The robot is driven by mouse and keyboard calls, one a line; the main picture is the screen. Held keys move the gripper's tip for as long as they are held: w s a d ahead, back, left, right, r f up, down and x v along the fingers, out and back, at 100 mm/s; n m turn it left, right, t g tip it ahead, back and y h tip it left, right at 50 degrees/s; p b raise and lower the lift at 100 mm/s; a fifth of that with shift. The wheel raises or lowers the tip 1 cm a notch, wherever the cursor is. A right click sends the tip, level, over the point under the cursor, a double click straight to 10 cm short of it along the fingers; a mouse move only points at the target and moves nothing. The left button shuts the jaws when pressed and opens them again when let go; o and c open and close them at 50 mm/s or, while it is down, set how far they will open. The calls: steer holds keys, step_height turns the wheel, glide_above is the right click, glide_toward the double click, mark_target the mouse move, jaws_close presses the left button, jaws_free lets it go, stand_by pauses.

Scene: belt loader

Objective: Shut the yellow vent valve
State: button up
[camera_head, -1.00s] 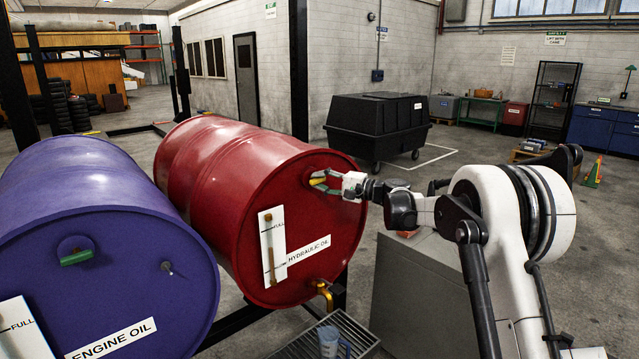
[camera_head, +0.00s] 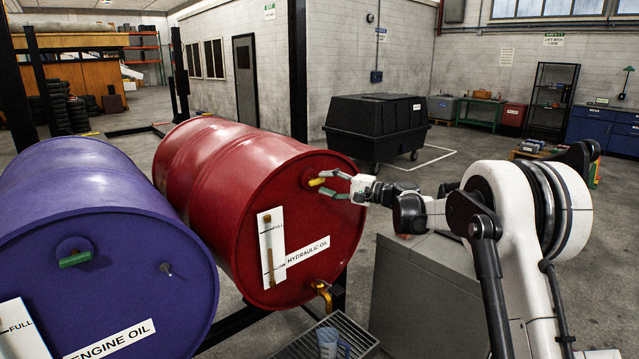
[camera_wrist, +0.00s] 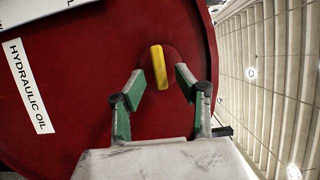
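The yellow vent valve (camera_head: 316,182) is a short bar handle on the upper part of the red drum's (camera_head: 225,165) end face. In the head view it lies nearly level. It also shows in the wrist view (camera_wrist: 158,67), where it stands between and just beyond the fingertips. My gripper (camera_head: 328,183) is open in front of the valve, with its green finger pads (camera_wrist: 155,85) spread on either side. No contact between pads and handle shows in the wrist view.
A purple drum (camera_head: 90,230) with a green handle (camera_head: 75,259) lies at the left. A brass tap (camera_head: 322,294) sits low on the red drum, above a grated tray (camera_head: 352,330) with a clear jug (camera_head: 328,343). A grey cabinet (camera_head: 420,300) stands below my arm.

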steer(key=v, duration=0.9)
steer(key=shift+s, duration=0.1)
steer(key=s+d+r+n+h, duration=0.15)
steer(key=s+h, duration=0.25)
steer(key=s, duration=0.8)
steer(key=s+d+r+h, duration=0.15)
steer(key=s+h, duration=0.25)
steer(key=s, duration=0.8)
steer(key=s+d+f+n+h, duration=0.1)
steer(key=s+d+f+h, duration=0.2)
steer(key=s, duration=0.6)
steer(key=s+d+f+n+h, duration=0.1)
steer(key=s+d+f+h, duration=0.1)
steer(key=s+d, duration=0.3)
steer(key=s+d+f+n+h, duration=0.1)
steer(key=s+d+f+h, duration=0.2)
steer(key=s, duration=1)
steer(key=shift+s+d+f+h, duration=0.3)
steer(key=shift+d+f, duration=0.35)
steer(key=shift+f, duration=0.2)
steer(key=shift+c, duration=0.2)
